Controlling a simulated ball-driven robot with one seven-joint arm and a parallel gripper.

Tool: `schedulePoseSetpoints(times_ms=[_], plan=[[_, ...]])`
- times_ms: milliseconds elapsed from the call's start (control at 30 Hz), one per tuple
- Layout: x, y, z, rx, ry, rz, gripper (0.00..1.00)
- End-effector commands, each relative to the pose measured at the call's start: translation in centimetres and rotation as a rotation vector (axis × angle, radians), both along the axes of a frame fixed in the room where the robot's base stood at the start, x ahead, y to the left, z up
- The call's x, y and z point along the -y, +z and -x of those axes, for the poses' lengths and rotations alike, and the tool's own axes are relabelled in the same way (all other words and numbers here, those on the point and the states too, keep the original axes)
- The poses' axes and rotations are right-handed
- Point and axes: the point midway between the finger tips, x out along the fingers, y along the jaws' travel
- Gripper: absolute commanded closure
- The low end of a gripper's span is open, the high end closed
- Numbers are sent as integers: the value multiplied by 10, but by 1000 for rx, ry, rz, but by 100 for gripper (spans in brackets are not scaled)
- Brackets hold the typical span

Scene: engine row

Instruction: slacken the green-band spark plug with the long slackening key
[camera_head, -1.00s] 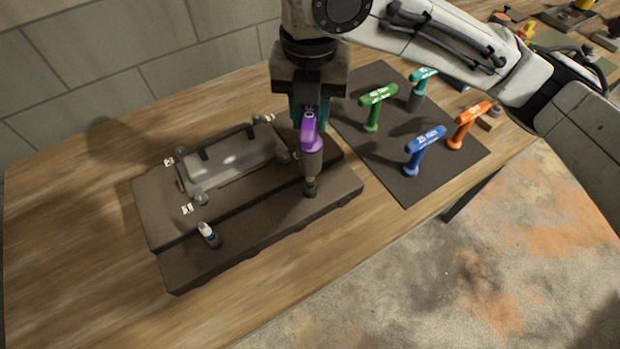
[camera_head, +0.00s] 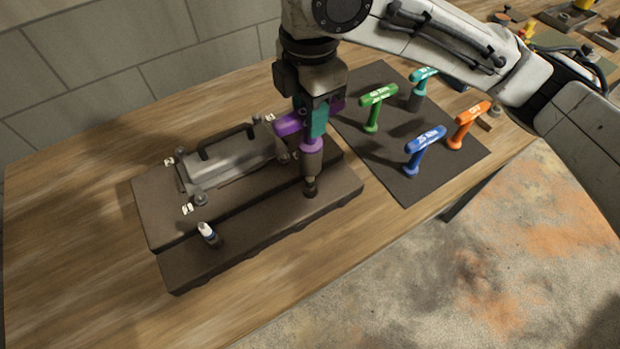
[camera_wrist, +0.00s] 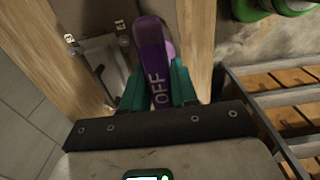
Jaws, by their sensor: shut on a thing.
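My gripper (camera_head: 318,118) is shut on the handle of a purple T-shaped key (camera_head: 288,125). In the wrist view the purple handle (camera_wrist: 155,62) reads "OFF" and sits between the teal fingers (camera_wrist: 160,88). The key stands upright, its grey shaft (camera_head: 312,165) ending in a dark socket (camera_head: 311,187) at the right part of the engine block's front ledge (camera_head: 270,230). The plug under the socket is hidden, so its band colour cannot be seen. Another plug (camera_head: 208,233), with a white top and a blue mark, stands at the left part of the ledge.
A dark mat (camera_head: 390,175) to the right bears green (camera_head: 378,95), teal (camera_head: 424,75), blue (camera_head: 426,138) and orange (camera_head: 472,112) T-keys. A metal cover with a black handle (camera_head: 226,140) lies on the block. The wooden table front (camera_head: 215,315) is clear.

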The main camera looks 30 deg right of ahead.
Motion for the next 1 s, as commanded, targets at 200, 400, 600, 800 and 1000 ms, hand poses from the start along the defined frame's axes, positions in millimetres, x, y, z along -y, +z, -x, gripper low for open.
schedulePoseSetpoints(times_ms=[200,400,600,800,1000], plan=[[0,0,0,2,2,0,100],[0,-8,0,1,3,0,100],[0,-19,0,1,3,0,100],[0,-29,0,1,4,0,100],[0,-39,0,1,4,0,100]])
